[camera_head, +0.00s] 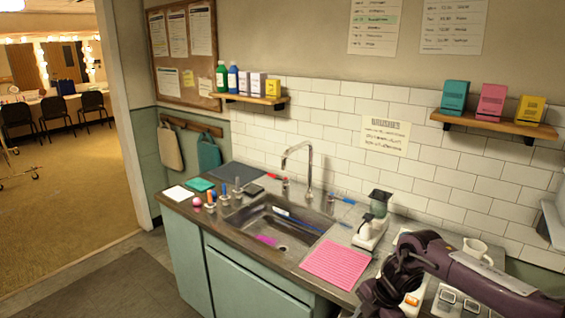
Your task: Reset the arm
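My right arm (462,270), dark purple, comes in from the lower right and bends down over the right part of the counter. Its lower end, with the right gripper (378,298), is at the bottom edge, just right of the pink striped cloth (335,264). The fingertips cannot be made out, so I cannot tell if it is open or shut, or if it holds anything. The arm hides part of the counter and an appliance with square buttons (458,301). My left gripper is not in view.
A sink (272,226) with a tall faucet (306,165) is set in the counter. A white grinder-like appliance (371,231) and a white mug (474,249) stand close to the arm. Small bottles (224,197) stand left of the sink. A shelf (495,124) hangs above right.

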